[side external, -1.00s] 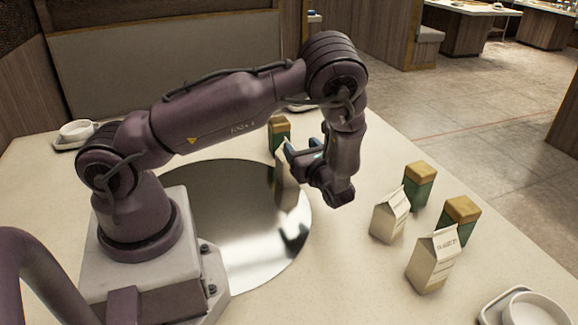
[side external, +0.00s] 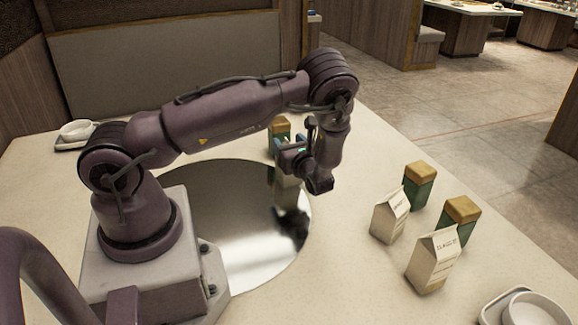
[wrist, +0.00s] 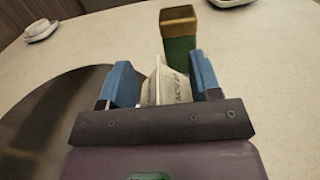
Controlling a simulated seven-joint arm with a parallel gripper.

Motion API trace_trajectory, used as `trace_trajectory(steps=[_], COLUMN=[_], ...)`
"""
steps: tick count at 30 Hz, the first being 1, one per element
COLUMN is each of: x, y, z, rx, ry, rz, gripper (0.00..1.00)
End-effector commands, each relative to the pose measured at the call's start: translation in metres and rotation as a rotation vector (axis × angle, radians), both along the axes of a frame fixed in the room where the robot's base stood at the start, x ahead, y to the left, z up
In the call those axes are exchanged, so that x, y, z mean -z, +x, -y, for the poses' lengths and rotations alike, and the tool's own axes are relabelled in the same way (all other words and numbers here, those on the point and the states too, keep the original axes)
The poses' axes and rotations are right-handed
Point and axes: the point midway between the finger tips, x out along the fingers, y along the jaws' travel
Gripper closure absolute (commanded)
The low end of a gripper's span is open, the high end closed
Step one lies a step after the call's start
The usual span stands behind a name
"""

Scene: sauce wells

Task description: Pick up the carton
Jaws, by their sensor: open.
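A cream carton with a gabled top and dark print (wrist: 172,88) stands between the two blue fingers of my gripper (wrist: 163,78) in the wrist view. The fingers are open, one on each side of it, with a gap seen at the right finger. In the side view my gripper (side external: 291,144) points away from the camera and hides most of this carton. Two similar cream cartons, (side external: 389,217) and (side external: 433,262), stand upright to the right on the table, apart from my gripper.
A green box with a tan top (wrist: 179,40) stands just behind the carton, also in the side view (side external: 280,128). Two more green boxes, (side external: 419,186) and (side external: 461,218), stand beside the right cartons. A shiny round plate (side external: 245,265) lies below my arm. A white dish (side external: 530,308) is at front right.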

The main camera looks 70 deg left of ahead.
Motion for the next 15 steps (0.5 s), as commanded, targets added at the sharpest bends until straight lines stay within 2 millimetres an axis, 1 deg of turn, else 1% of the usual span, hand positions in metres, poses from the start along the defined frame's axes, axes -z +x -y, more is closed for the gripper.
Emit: trace_trajectory(steps=[2, 3, 5, 6, 8, 9, 10, 15], x=[0.0, -0.0001, -0.0001, -0.0001, 0.0, 0.0001, 0.0003, 0.0017], y=[0.0, 0.0, -0.0001, -0.0001, -0.0002, -0.0002, -0.0002, -0.0004], z=[0.0002, 0.0002, 0.0003, 0.0003, 0.0003, 0.0004, 0.0004, 0.0008], rx=[0.0, 0.0, 0.0, -0.001, -0.001, -0.001, -0.001, 0.0], ry=[0.0, 0.0, 0.0, 0.0, 0.0, 0.0, -0.001, -0.005], rz=[0.0, 0.0, 0.0, 0.0, 0.0, 0.0, 0.0, -0.002], gripper=[0.43, 0.52, 0.66, 0.75, 0.88, 0.98, 1.0, 1.0])
